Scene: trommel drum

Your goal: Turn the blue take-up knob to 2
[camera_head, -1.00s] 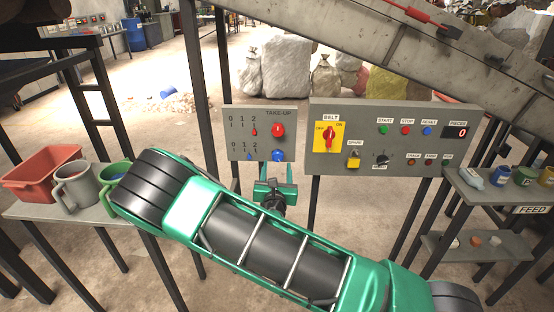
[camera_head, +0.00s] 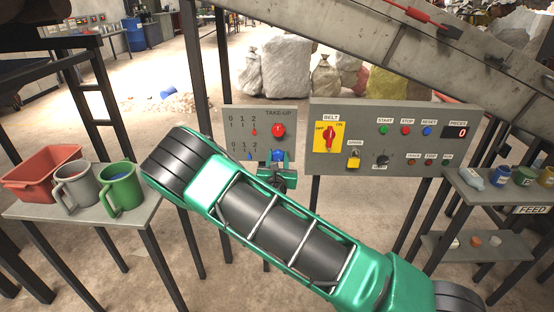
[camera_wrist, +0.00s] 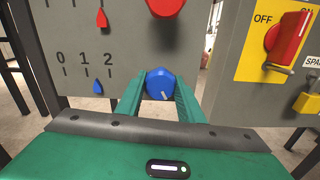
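The blue take-up knob (camera_head: 277,155) is on the lower right of the grey TAKE-UP panel (camera_head: 240,120). It also shows in the wrist view (camera_wrist: 160,82), with a pale mark on its lower right face. My gripper (camera_head: 277,170) is at the panel. In the wrist view its green fingers (camera_wrist: 161,95) lie on either side of the blue knob, very close to its edges. Whether they press on it cannot be told.
A red knob (camera_head: 278,130) sits just above the blue one. The belt panel (camera_head: 390,135) with its red switch (camera_head: 329,134) is close on the right. Mugs (camera_head: 120,187) and a red bin (camera_head: 42,172) stand on a shelf at left.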

